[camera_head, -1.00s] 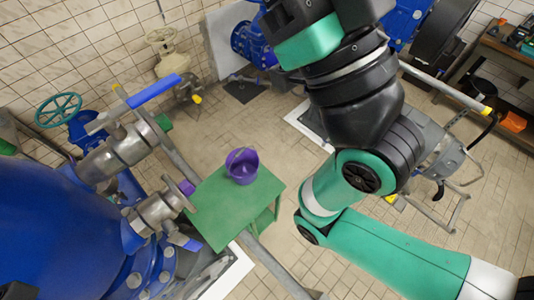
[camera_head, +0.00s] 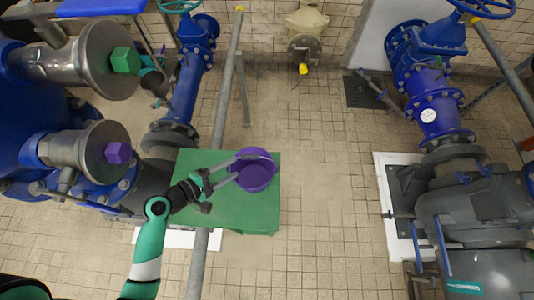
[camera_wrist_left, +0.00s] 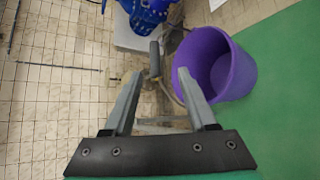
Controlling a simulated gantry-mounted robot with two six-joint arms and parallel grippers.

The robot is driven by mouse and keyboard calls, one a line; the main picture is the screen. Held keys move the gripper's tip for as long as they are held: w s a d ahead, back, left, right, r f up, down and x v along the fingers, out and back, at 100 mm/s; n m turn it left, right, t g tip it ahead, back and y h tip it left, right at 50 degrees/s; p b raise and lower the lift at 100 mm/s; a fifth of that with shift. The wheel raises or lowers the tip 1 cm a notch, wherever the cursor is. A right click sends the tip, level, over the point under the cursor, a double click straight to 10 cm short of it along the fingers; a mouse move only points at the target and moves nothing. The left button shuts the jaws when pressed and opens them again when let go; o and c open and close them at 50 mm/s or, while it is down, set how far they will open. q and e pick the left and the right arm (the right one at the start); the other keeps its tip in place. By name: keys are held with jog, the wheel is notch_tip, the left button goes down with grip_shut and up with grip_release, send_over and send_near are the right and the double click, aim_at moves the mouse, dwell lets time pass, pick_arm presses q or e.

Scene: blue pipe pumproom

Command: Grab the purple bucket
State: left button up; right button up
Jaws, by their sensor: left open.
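The purple bucket (camera_head: 262,177) stands upright on the right part of a small green table (camera_head: 240,214). My left gripper (camera_head: 243,166) is open and reaches in from the left, its fingers at the bucket's left side and overlapping its rim in the head view. In the left wrist view the bucket (camera_wrist_left: 238,75) is right of the gap between the fingers (camera_wrist_left: 158,74), and the right fingertip overlaps its left edge. I cannot tell whether they touch. Nothing is held. My right gripper is not in view.
A grey pipe (camera_head: 226,92) runs past the table. Metal fittings with a green cap (camera_head: 125,60) and a purple cap (camera_head: 118,153) stand at the left. Blue valves and a grey pump (camera_head: 475,215) stand at the right. The tiled floor right of the table (camera_head: 325,190) is clear.

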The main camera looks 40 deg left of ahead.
aim_at(254, 155)
pick_arm(q)
jog(key=x, duration=0.8)
jog(key=r+b+x, duration=0.1)
jog(key=x, duration=0.3)
jog(key=shift+w, duration=0.2)
jog(key=shift+c, duration=0.2)
grip_shut()
dwell(0.9)
